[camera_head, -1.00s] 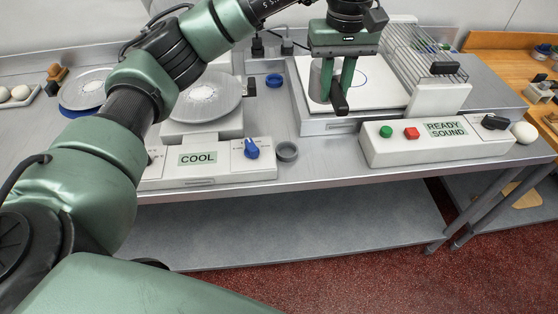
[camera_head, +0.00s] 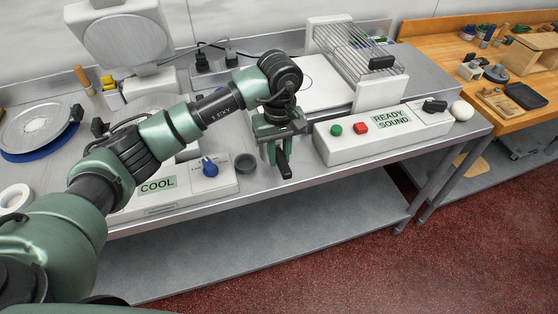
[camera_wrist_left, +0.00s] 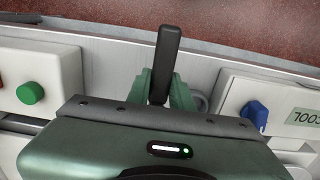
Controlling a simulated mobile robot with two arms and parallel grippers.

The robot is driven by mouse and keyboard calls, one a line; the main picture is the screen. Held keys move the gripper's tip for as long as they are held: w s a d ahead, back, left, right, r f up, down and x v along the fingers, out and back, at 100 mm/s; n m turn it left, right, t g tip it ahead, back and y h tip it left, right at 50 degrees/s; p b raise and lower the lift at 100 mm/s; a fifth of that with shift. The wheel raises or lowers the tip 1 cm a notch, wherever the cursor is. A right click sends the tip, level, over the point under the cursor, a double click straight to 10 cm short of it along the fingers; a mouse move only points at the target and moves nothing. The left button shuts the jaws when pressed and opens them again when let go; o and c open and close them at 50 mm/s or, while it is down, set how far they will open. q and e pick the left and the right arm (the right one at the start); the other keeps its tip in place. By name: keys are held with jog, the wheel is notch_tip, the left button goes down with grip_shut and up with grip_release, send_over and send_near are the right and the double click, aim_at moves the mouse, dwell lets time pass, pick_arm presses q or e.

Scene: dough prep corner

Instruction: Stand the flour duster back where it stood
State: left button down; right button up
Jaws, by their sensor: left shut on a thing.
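My left gripper (camera_head: 276,158) is shut on a dark, bar-shaped thing, which I take to be the flour duster (camera_head: 284,168). It hangs above the front of the steel bench, between the two control boxes. In the left wrist view the duster (camera_wrist_left: 166,62) is a dark bar between the green fingers (camera_wrist_left: 160,88); its other end is hidden by the gripper. A small round grey cup (camera_head: 245,162) stands just left of the gripper, with nothing seen standing in it. My right gripper is not in view.
The COOL box (camera_head: 157,187) with its blue knob (camera_head: 210,167) stands left of the cup. The READY SOUND box (camera_head: 338,145) with green and red buttons stands right of the gripper. Behind it are a white plate (camera_head: 322,85) and a wire rack (camera_head: 352,55). A wooden bench adjoins at right.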

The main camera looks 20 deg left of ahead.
pick_arm(q)
notch_tip(320, 180, down, 3)
jog(key=shift+f+p, duration=0.15)
jog(key=shift+p, duration=0.25)
jog(key=shift+f, duration=0.1)
jog(key=shift+f+b, duration=0.1)
jog(key=shift+b, duration=0.2)
jog(key=c, duration=1.3)
grip_release()
jog(key=shift+o, duration=0.2)
